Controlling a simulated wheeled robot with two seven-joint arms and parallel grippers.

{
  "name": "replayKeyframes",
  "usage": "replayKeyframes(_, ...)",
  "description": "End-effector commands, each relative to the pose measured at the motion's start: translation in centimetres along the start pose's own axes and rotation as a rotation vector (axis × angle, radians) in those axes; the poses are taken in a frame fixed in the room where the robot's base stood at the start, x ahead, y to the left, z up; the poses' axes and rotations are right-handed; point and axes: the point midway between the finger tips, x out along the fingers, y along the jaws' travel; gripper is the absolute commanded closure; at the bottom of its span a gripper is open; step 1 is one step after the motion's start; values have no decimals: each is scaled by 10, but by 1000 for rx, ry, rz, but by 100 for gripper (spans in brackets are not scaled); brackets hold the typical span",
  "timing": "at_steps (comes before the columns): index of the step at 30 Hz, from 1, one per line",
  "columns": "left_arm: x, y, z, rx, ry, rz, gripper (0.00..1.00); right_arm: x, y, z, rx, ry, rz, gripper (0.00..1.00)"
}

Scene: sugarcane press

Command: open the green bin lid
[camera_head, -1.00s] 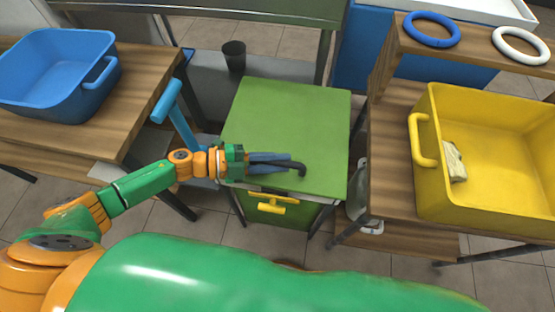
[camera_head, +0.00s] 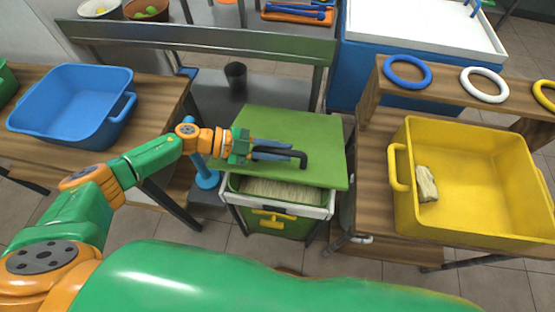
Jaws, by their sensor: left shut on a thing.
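The green bin (camera_head: 280,224) stands in the middle between two wooden tables, with a yellow handle on its front. Its flat green lid (camera_head: 318,130) is raised at the front edge and tilted. Pale contents (camera_head: 275,190) show in the gap under it. My left gripper (camera_head: 290,154) is over the near part of the lid, shut on the black lid handle (camera_head: 302,158). The fingers partly hide the handle. My right gripper is not in view.
A blue basin (camera_head: 72,105) is on the left table and a yellow basin (camera_head: 480,180) with a pale piece in it on the right table. A rack with rings (camera_head: 407,72) stands behind it. A dark cup (camera_head: 236,75) is on a grey surface behind the bin.

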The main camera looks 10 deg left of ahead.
Motion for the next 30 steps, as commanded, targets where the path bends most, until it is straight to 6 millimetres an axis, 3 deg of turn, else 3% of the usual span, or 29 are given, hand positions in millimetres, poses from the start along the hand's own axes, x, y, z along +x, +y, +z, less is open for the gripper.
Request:
replayKeyframes(3, -4, -25, -12, -60, 1, 25, 100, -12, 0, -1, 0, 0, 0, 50)
replayKeyframes(12, -8, -59, -19, -97, 1, 38, 100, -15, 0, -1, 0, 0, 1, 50)
replayKeyframes(29, -9, -69, -21, -98, 1, 38, 100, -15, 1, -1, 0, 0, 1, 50)
replayKeyframes(30, -9, -69, -21, -98, 1, 38, 100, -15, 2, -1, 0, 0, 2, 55)
